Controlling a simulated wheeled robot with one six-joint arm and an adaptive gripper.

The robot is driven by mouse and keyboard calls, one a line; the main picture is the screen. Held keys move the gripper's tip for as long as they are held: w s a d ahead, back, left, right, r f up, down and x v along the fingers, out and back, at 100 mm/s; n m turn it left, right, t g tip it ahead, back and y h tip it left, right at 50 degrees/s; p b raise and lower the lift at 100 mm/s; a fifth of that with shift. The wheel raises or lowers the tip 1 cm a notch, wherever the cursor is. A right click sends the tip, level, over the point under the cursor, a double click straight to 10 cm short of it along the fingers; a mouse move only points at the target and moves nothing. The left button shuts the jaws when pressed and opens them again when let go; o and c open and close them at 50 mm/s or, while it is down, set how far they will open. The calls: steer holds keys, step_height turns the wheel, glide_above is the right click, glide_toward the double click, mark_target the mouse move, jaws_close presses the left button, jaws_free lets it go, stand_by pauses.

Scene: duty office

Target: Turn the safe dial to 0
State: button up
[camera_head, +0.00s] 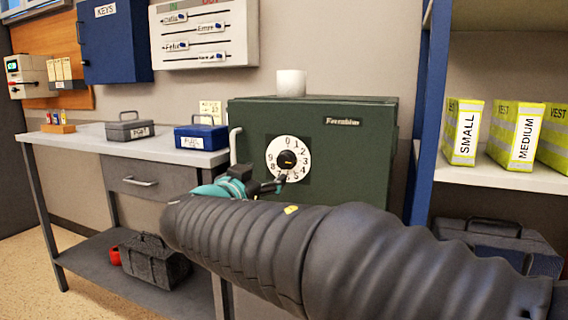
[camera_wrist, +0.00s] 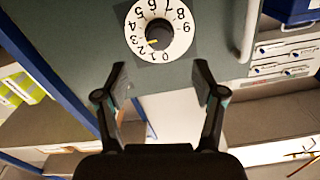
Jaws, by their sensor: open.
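The white safe dial (camera_head: 272,160) is on the front of a green safe (camera_head: 350,150), with 0 at its top. Its black centre knob (camera_head: 287,159) has a yellow mark. In the wrist view the dial (camera_wrist: 176,47) appears upside down, and the yellow mark on the knob (camera_wrist: 160,33) points towards about 2 or 3. My gripper (camera_head: 276,184) is in front of the dial's lower edge. In the wrist view my gripper (camera_wrist: 159,76) is open and empty, its fingertips apart and below the knob in the picture. Neither finger is around the knob.
A white cup or roll (camera_head: 291,83) stands on the safe. A handle (camera_head: 234,146) sticks out at the safe's left edge. A grey desk (camera_head: 90,142) with boxes is at left. A blue shelf post (camera_head: 428,110) and vest boxes (camera_head: 463,132) are at right.

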mark_target(283, 163)
steer(key=p+x, duration=0.1)
steer(key=x, duration=0.9)
steer(key=shift+f+p, duration=0.1)
steer(key=shift+p, duration=0.3)
steer(key=c, duration=1.1)
